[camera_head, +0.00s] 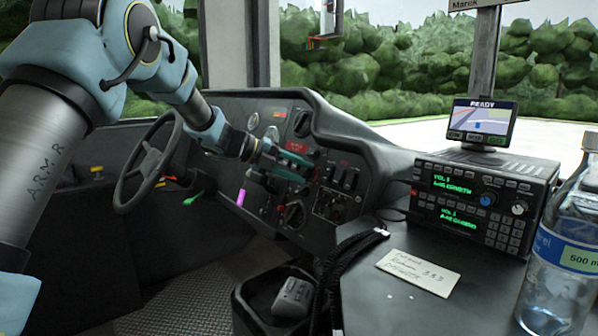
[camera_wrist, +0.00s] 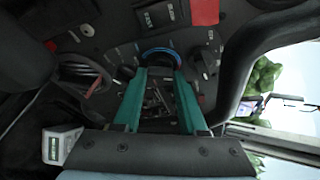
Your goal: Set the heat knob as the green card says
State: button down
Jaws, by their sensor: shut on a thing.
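My gripper (camera_head: 306,166), with teal fingers, reaches the dashboard panel right of the steering wheel. In the wrist view its fingers (camera_wrist: 160,72) are shut on a dark round knob with a blue ring (camera_wrist: 160,51). The fingers hide much of this knob, and I cannot read its setting or label. Another dark round knob (camera_head: 293,214) sits lower on the panel. I cannot make out a green card. A pale handwritten card (camera_head: 418,272) lies on the right console, its writing too small to read surely.
A radio unit (camera_head: 484,205) and a water bottle (camera_head: 560,262) stand on the right console. A dark bin (camera_head: 262,316) holding a grey device (camera_head: 293,297) is below the panel. A red panel piece (camera_wrist: 205,12) is beyond the fingers.

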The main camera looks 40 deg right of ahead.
jog(key=shift+m+t+y, duration=0.3)
jog(key=shift+m+t, duration=0.1)
jog(key=shift+m, duration=0.6)
jog(key=shift+c, duration=2.3)
grip_release()
jog(key=v, duration=1)
jog(key=shift+a+r+p, duration=0.2)
jog(key=shift+a+p, duration=0.1)
jog(key=shift+p, duration=0.05)
jog(key=shift+w, duration=0.15)
